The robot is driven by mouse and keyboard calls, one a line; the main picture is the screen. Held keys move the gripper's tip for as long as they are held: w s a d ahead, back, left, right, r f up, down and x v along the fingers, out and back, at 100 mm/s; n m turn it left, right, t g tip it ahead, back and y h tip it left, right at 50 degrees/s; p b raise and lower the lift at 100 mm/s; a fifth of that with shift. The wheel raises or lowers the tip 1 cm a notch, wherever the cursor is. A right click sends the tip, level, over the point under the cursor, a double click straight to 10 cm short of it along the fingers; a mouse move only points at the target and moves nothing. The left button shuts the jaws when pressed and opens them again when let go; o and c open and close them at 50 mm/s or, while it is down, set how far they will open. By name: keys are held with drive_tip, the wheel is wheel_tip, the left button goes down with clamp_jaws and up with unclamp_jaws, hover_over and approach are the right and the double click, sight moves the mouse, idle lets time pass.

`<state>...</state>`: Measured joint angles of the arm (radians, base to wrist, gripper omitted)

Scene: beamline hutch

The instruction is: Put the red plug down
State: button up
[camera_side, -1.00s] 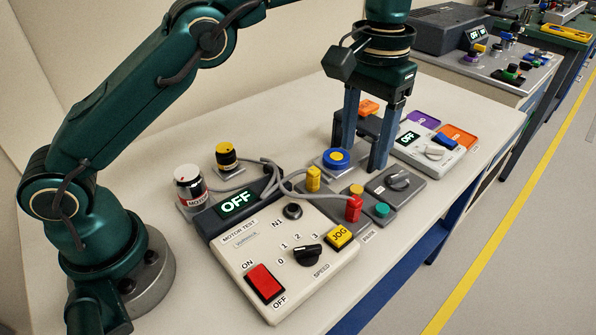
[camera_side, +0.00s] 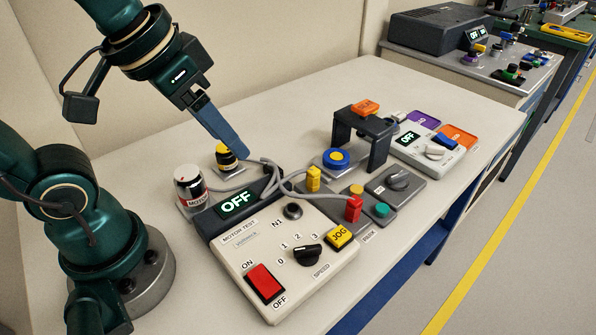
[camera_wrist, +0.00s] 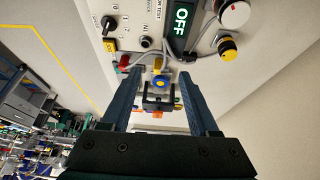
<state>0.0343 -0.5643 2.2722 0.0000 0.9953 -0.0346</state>
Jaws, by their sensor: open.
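The red plug (camera_side: 353,208) stands upright at the front of the grey unit beside the motor test panel, with a grey cable running to it. It also shows small in the wrist view (camera_wrist: 124,62). My gripper (camera_side: 236,150) is up at the left, tilted, above the area behind the panel and well away from the red plug. In the wrist view the two fingers (camera_wrist: 158,100) are wide apart with nothing held between them.
The motor test panel (camera_side: 240,262) shows OFF. A yellow plug (camera_side: 313,179), a blue round button (camera_side: 338,157), a dark bridge stand (camera_side: 377,140) with an orange block, and a yellow-black knob (camera_side: 226,157) stand nearby. The table's back middle is clear.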

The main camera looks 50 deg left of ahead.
drive_tip(key=shift+s+a+f+t, duration=0.15)
drive_tip(key=shift+s+a+f, duration=0.05)
drive_tip(key=shift+s+f, duration=0.45)
drive_tip(key=shift+s+a+f+t, duration=0.15)
drive_tip(key=shift+s+f, duration=0.4)
drive_tip(key=shift+f, duration=0.05)
